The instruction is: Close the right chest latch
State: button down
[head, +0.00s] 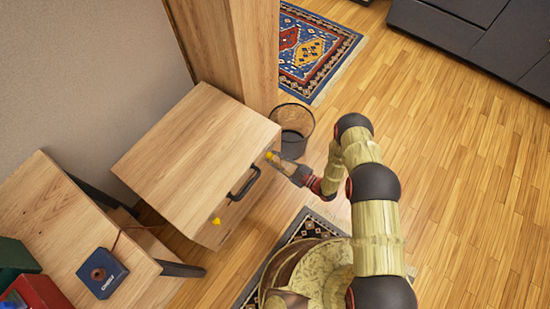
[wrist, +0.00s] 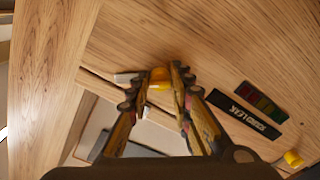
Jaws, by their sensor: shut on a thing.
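The wooden chest (head: 195,150) has a black handle on its front and a yellow latch on either side of it. The right latch (head: 269,155) is at the far end of the front edge, and it also shows in the wrist view (wrist: 158,74) between my fingertips. My gripper (head: 277,160) reaches it from the right and is shut on it; the fingers (wrist: 158,80) hide part of it. The left latch (head: 216,220) is apart from my gripper, at the near end. I cannot tell how far the right latch is turned.
A mesh waste bin (head: 292,128) stands just behind my gripper. A tall wooden cabinet (head: 235,45) rises behind the chest. A wooden table (head: 50,215) with a blue box (head: 102,272) is at left. A black label plate (wrist: 246,116) shows on the wood. Floor at right is clear.

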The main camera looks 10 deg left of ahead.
jog(key=n, duration=1.1)
jog(key=shift+r+p, duration=0.15)
jog(key=shift+p, duration=0.25)
jog(key=c, duration=1.6)
grip_release()
jog(key=shift+w, duration=0.1)
jog(key=v, duration=1.2)
